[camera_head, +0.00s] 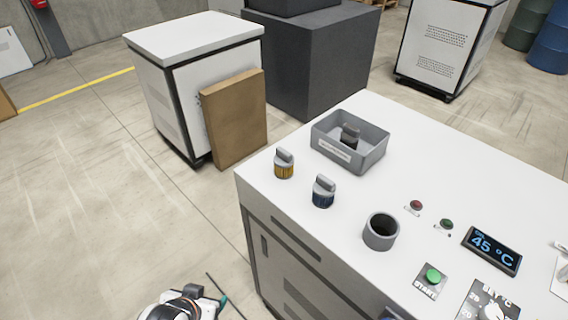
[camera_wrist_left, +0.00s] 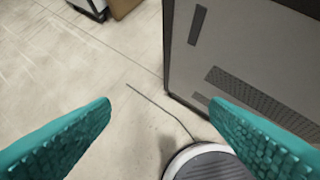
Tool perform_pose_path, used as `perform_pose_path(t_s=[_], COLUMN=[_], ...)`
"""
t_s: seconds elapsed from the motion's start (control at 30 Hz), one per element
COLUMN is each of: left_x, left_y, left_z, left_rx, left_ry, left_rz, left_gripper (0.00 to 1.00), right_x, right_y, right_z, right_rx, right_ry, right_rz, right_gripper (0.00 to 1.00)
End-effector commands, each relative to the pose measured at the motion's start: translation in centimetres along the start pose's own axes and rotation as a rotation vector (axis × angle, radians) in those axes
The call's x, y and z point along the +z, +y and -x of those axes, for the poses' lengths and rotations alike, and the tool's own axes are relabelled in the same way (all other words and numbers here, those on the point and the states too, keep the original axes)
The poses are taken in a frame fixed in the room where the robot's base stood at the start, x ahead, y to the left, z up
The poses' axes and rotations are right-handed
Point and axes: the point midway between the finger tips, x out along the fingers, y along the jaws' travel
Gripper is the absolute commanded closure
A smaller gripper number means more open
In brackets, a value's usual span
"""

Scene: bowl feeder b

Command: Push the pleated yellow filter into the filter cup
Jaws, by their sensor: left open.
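The pleated yellow filter (camera_head: 284,170) stands upright on the white cabinet top near its left edge, with a grey grip on top. The filter cup (camera_head: 381,232) is a grey open cylinder near the front edge, dark and apparently empty inside. My left gripper (camera_wrist_left: 160,120) is open and empty in the left wrist view, its teal fingers spread above the floor beside the cabinet. In the head view part of my left arm (camera_head: 185,303) shows at the bottom, low and left of the cabinet, well away from the filter. My right gripper is not seen.
A grey bin (camera_head: 376,155) holds a dark filter (camera_head: 349,138). Buttons, a green START button (camera_head: 433,275) and a 45 °C display (camera_head: 491,250) lie right of the cup. The cabinet top (camera_head: 460,175) is clear behind.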

Motion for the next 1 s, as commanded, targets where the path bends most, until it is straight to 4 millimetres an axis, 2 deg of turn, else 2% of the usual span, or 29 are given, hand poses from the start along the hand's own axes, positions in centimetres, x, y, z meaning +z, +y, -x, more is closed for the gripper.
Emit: perform_pose_path(t_s=[0.03,0.1,0.3,0.43,0.5,0.57,0.73,1.0], left_x=[2.9,6.5,15.3,20.1,21.9,22.9,24.4,27.9], left_y=[-0.4,-1.1,-3.7,-5.9,-7.0,-7.7,-8.7,-10.2], left_z=[0.3,0.5,1.3,2.2,2.7,3.1,3.6,1.7], left_rx=[-0.006,-0.021,-0.106,-0.197,-0.248,-0.284,-0.339,-0.344], left_ry=[-0.091,-0.218,-0.551,-0.757,-0.844,-0.897,-0.967,-0.973], left_rz=[-0.007,-0.012,-0.040,-0.079,-0.100,-0.116,-0.137,-0.138], left_gripper=[0.30,0.30,0.30,0.30,0.30,0.30,0.30,0.30], right_x=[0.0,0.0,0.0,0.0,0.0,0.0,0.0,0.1], right_y=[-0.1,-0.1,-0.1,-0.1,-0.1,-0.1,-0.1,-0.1], right_z=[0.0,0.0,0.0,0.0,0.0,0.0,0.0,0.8], right_rx=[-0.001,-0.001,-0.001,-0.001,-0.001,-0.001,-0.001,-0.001], right_ry=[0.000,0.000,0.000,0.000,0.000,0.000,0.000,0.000], right_rz=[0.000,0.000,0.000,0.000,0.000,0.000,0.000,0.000], right_gripper=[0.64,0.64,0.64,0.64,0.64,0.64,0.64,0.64])
